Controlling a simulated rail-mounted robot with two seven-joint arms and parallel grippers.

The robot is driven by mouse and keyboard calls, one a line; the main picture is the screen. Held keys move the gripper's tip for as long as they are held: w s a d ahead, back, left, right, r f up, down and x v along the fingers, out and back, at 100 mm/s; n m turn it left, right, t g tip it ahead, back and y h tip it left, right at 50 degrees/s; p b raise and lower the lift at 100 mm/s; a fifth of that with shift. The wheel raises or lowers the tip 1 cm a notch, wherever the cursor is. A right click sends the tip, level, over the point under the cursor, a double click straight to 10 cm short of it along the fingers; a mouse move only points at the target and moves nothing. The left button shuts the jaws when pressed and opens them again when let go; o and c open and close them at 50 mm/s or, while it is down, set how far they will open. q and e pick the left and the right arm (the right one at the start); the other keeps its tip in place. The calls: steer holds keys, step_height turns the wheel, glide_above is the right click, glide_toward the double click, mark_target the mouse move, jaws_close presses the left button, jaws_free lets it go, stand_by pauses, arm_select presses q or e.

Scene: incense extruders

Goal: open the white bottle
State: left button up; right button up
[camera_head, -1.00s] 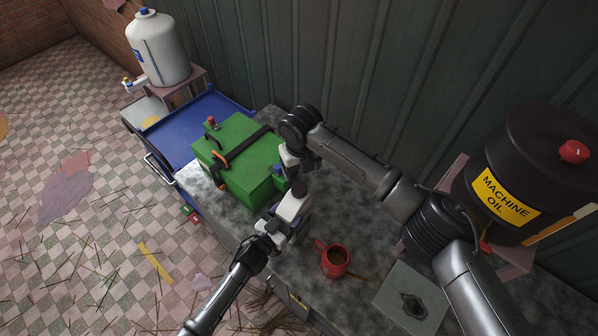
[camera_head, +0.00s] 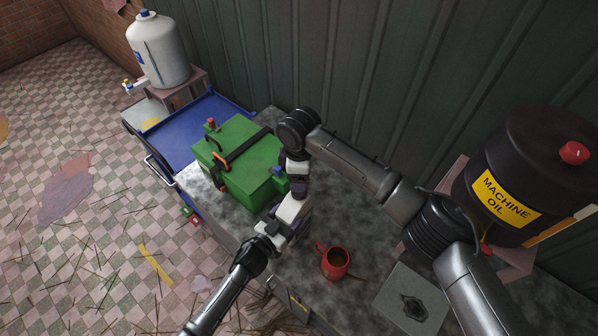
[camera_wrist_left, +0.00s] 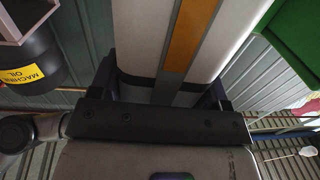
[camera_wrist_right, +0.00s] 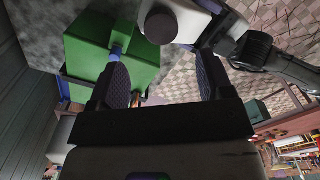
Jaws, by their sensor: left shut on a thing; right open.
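My left gripper (camera_wrist_left: 162,85) is shut on the white bottle (camera_wrist_left: 142,40), which has an orange and grey stripe. It holds the bottle above the worktop, beside the green machine (camera_head: 236,165). The bottle also shows in the head view (camera_head: 290,208), partly hidden by my grippers. In the right wrist view the bottle (camera_wrist_right: 193,18) shows its round dark cap (camera_wrist_right: 161,26). My right gripper (camera_wrist_right: 164,80) is open and empty. Its fingers point toward the cap, which lies beyond the fingertips in that view; whether they touch it cannot be told. In the head view my right gripper (camera_head: 299,186) hides the cap.
A red mug (camera_head: 335,262) stands on the grey worktop (camera_head: 365,225), close to my left gripper. A grey plate (camera_head: 392,298) lies to its right. A black machine oil barrel (camera_head: 520,165) stands at the right. A blue cart (camera_head: 190,140) and a white tank (camera_head: 160,50) are at the left.

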steer(key=m, duration=0.5)
steer(key=shift+m, duration=0.4)
steer(key=m, duration=0.5)
steer(key=shift+f+m, duration=0.1)
steer(key=shift+m, duration=0.3)
steer(key=shift+f, duration=3.95)
steer(key=shift+c, duration=0.3)
steer(key=c, duration=0.9)
steer(key=shift+c, duration=0.2)
steer(key=n, duration=0.3)
steer(key=shift+d, duration=0.1)
